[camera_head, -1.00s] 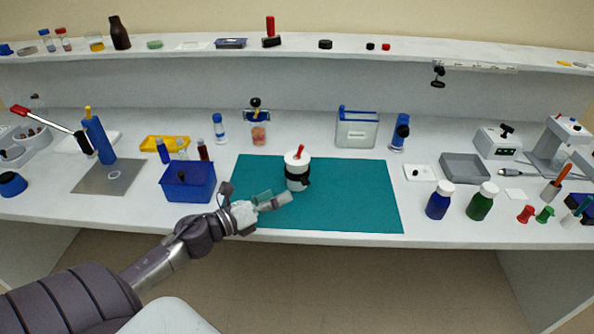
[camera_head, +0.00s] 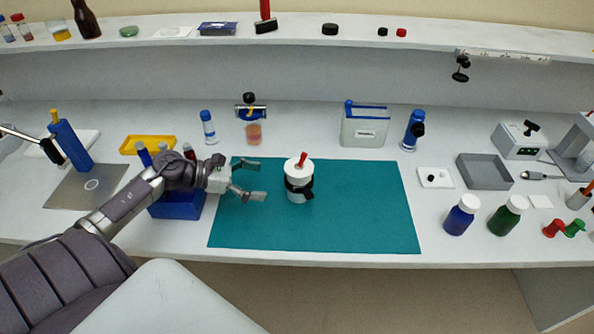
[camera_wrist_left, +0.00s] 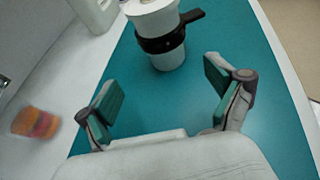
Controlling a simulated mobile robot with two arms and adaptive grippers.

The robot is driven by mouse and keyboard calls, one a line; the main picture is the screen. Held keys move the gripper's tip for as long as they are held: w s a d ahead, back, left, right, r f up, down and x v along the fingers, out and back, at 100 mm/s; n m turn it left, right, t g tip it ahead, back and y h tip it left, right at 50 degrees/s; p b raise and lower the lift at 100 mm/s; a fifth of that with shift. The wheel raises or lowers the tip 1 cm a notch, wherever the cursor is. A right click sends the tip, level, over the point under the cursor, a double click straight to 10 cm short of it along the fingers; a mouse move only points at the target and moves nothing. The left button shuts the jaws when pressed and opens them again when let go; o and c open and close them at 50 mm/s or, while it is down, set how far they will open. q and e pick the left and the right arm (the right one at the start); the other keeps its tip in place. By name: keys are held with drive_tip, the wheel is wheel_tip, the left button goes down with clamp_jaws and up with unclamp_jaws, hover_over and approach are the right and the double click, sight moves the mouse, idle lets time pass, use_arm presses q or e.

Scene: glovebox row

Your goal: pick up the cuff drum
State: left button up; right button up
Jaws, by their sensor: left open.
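The cuff drum (camera_head: 298,172) is a white cylinder with a black band around its middle and a red piece on top. It stands upright on the teal mat (camera_head: 350,220). My left gripper (camera_head: 264,179) is open and empty, to the left of the drum, with its fingers pointing towards it. In the left wrist view the drum (camera_wrist_left: 160,30) stands beyond the fingertips, with its top cut off by the frame edge. The open fingers (camera_wrist_left: 160,90) do not touch it. My right gripper is not in view.
A blue bin (camera_head: 180,205) with small bottles stands beside my left wrist. A jar with orange contents (camera_head: 254,132) stands behind the mat. Blue and green bottles (camera_head: 461,215) stand right of the mat. The mat's right half is clear.

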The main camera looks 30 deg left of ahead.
sight(299, 186)
use_arm(q)
drive_tip(key=x, duration=0.1)
drive_tip(key=p+x, duration=0.1)
drive_tip(key=x, duration=0.3)
drive_tip(key=shift+d+r, duration=0.15)
drive_tip(key=shift+d, duration=0.25)
drive_tip(key=shift+w+d+p, duration=0.1)
drive_tip(key=shift+w+p, duration=0.05)
drive_tip(key=shift+p, duration=0.15)
drive_tip(key=shift+w+d, duration=0.2)
drive_tip(key=shift+w, duration=0.05)
drive_tip(key=p+x, duration=0.2)
drive_tip(key=x, duration=0.2)
drive_tip(key=shift+s, duration=0.15)
drive_tip(key=shift+w+d+f, duration=0.3)
drive_tip(key=shift+d+f, duration=0.05)
drive_tip(key=shift+c, duration=0.9)
drive_tip(key=c, duration=0.9)
drive_tip(key=shift+c, duration=0.2)
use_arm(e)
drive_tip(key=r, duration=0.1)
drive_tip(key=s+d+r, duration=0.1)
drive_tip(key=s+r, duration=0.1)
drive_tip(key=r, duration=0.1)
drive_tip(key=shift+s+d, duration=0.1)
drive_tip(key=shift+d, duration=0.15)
use_arm(q)
drive_tip(key=shift+r, duration=0.1)
